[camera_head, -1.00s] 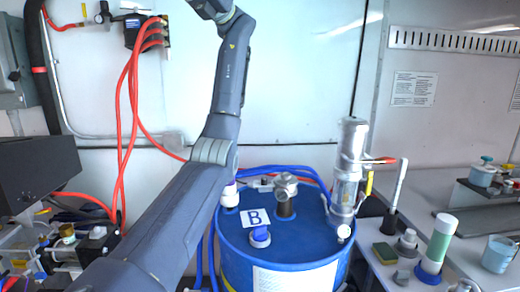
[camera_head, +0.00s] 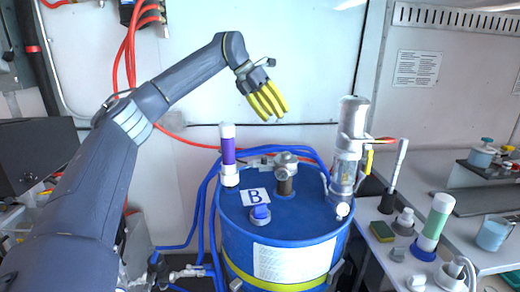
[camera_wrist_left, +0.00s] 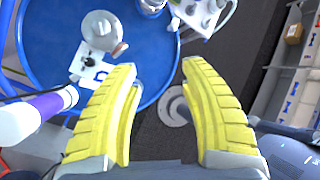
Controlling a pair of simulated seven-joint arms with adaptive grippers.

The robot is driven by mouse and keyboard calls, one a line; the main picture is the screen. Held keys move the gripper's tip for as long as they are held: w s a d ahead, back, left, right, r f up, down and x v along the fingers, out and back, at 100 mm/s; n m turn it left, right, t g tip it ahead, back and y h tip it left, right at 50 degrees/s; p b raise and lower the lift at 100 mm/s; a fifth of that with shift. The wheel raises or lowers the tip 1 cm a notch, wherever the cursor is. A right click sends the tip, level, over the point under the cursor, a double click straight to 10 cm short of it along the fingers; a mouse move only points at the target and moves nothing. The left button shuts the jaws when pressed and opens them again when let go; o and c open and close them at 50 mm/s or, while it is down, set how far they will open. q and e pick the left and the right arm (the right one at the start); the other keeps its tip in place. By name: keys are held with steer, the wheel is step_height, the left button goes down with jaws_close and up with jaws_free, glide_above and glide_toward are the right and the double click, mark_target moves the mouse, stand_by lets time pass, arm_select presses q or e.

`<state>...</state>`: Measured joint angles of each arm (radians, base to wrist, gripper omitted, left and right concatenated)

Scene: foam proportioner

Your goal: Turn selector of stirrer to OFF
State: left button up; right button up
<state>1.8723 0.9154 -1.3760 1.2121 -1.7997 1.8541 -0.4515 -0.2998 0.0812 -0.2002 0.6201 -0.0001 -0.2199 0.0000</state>
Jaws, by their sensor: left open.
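My left gripper (camera_head: 268,102) hangs in the air behind and above the blue drum (camera_head: 240,250), its yellow fingers pointing down. In the left wrist view the gripper (camera_wrist_left: 160,75) is open and empty, with the drum rim and dark floor beyond its fingers. A metal fitting (camera_head: 284,180) stands upright on the drum lid, and a tall metal unit (camera_head: 350,150) with a yellow handle stands at its right. I cannot make out a selector marked OFF or tell for sure which unit is the stirrer. My right gripper is not in view.
A purple, white-capped bottle (camera_head: 228,150) stands at the drum's left edge. A blue cap (camera_head: 261,211) and a card marked B are on the lid. The right bench holds a white-green tube (camera_head: 435,220), a sponge (camera_head: 382,231) and a mug (camera_head: 493,234). Red hoses hang left.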

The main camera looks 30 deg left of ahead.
mark_target(264, 158)
arm_select(q)
steer(key=w+a+f+n+y, duration=0.1)
steer(key=w+a+f+y, duration=0.1)
steer(key=a+f+y, duration=0.6)
steer(key=w+f+h, duration=0.1)
steer(key=w+f, duration=0.1)
steer(key=f, duration=0.2)
steer(key=w+f+h, duration=0.1)
steer(key=w+f, duration=0.1)
steer(key=f, duration=0.3)
steer(key=w+f+h, duration=0.1)
steer(key=w+f, duration=0.1)
steer(key=f, duration=0.2)
steer(key=shift+a+f, duration=0.25)
steer(key=shift+a, duration=0.1)
